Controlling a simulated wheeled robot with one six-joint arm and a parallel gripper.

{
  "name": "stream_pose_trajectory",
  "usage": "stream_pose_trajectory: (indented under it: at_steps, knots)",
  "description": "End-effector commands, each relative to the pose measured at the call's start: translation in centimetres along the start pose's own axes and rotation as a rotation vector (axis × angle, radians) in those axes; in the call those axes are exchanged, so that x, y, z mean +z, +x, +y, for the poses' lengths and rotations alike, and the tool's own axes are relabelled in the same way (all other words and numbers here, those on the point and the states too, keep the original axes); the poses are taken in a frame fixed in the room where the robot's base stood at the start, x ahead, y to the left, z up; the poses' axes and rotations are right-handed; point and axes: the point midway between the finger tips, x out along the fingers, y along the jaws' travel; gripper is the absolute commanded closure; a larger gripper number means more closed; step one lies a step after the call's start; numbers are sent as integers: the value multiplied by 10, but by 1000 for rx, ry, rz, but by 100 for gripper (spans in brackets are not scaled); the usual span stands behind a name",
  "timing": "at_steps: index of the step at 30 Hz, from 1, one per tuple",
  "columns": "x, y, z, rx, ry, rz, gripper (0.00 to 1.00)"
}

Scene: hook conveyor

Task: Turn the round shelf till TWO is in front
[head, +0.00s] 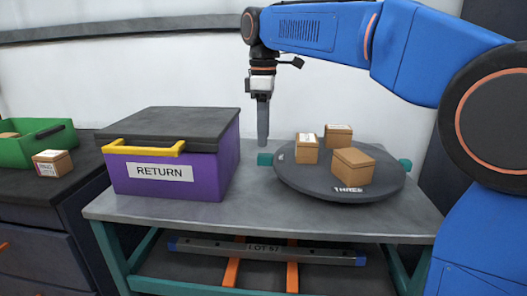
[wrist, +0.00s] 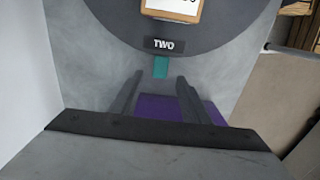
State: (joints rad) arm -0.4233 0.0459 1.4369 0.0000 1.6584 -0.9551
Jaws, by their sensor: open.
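The round shelf (head: 310,187) is a dark grey disc on the grey table, with several cardboard boxes on it. Its label THREE (head: 349,190) faces the front in the head view. A teal tab (head: 265,159) sticks out at its left edge, another (head: 405,164) at its right. In the wrist view the label TWO (wrist: 164,45) is on the rim, right above a teal tab (wrist: 160,67). My gripper (head: 263,141) points down near the left tab. In the wrist view its open fingers (wrist: 155,80) are apart and empty, with the tab just beyond their tips.
A purple RETURN box (head: 212,178) with a black lid and yellow handle stands left of the shelf. A green bin (head: 40,145) and a small box (head: 52,163) sit on the dark cabinet further left. The table's front strip (head: 290,215) is clear.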

Motion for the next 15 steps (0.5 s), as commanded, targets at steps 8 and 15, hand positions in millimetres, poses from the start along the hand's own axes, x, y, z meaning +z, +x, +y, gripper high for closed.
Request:
stream_pose_trajectory:
  at_steps: [8, 15]
  knots:
    - [0, 43, 0, -2, 0, -2, 58]
    - [0, 58, 0, 0, 0, 0, 58]
